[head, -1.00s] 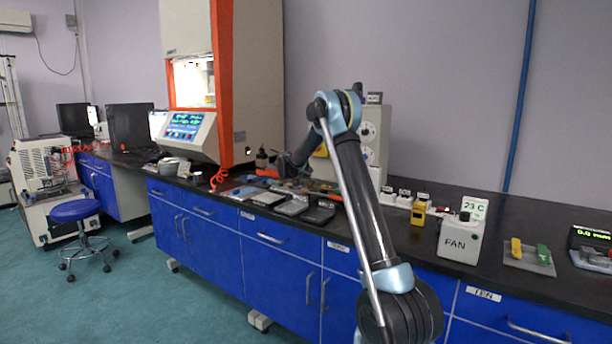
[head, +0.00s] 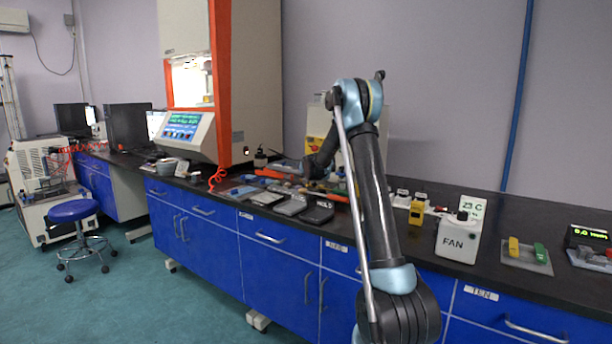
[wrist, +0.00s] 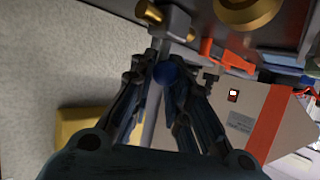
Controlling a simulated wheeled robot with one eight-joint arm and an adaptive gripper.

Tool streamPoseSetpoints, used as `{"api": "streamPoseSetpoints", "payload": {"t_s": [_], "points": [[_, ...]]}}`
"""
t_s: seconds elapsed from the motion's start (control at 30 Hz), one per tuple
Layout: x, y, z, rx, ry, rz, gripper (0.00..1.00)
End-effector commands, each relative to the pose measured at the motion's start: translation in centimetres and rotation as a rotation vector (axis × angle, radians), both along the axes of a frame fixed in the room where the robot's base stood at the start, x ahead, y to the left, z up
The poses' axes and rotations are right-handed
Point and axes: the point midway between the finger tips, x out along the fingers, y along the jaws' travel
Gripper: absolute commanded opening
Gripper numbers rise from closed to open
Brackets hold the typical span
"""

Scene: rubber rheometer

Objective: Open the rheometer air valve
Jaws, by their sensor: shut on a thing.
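In the wrist view my gripper (wrist: 166,76) has its fingers closed around a round blue knob (wrist: 166,74), which looks like the air valve's handle. Just beyond the fingertips is a grey metal fitting (wrist: 178,22) with a brass end (wrist: 149,12). A grey pipe (wrist: 150,125) runs behind the fingers. The fingers hide part of the knob, so I cannot tell how far it is turned. The tall orange and beige rheometer (head: 247,80) stands on the bench in the head view, with its orange edge (wrist: 268,122) also in the wrist view.
The black bench (head: 470,205) carries several dark pads (head: 290,207), a white FAN box (head: 458,240) and a yellow item (head: 417,212). A coiled red hose (head: 217,178) lies by the rheometer. A blue stool (head: 73,210) stands on the open floor at left.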

Motion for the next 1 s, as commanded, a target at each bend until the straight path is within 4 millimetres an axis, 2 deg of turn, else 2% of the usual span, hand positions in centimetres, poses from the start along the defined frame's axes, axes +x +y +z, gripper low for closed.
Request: {"api": "streamPoseSetpoints", "payload": {"t_s": [1.0], "points": [[0.41,-1.24,-0.03,0.0,-0.001,0.404,0.0]]}}
